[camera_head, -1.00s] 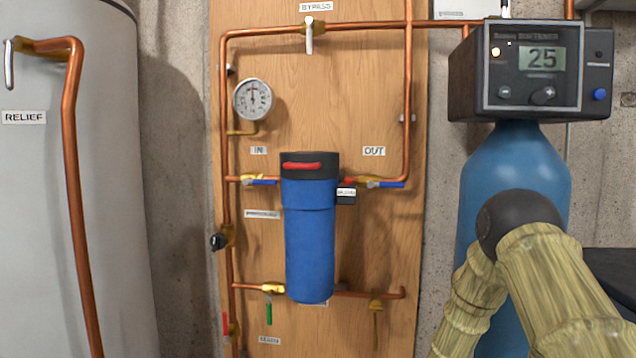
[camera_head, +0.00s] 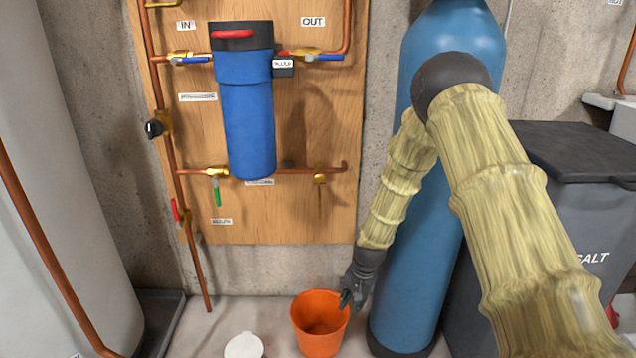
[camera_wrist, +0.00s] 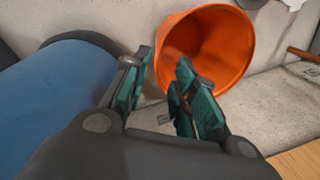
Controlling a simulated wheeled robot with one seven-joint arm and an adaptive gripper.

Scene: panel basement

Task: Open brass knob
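Several brass valves show on the wooden board in the head view. A small brass fitting (camera_head: 320,179) sits on the lower copper pipe, right of the blue filter, with a thin brass-coloured piece hanging below it. Another brass valve (camera_head: 216,171) with a green lever is left of the filter's bottom. I cannot tell for certain which is the brass knob. My gripper (camera_head: 350,299) hangs low, right of and below these fittings, beside the orange bucket (camera_head: 333,301). In the wrist view my gripper (camera_wrist: 163,72) is open and empty, its fingers apart and toward the bucket (camera_wrist: 240,45). No valve shows clearly there.
The blue tank (camera_head: 425,210) stands close behind and right of my arm. A dark salt bin (camera_head: 580,220) is further right. The blue filter (camera_head: 247,110) sticks out from the board (camera_head: 300,220). A white lid-like disc (camera_head: 244,346) lies on the floor.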

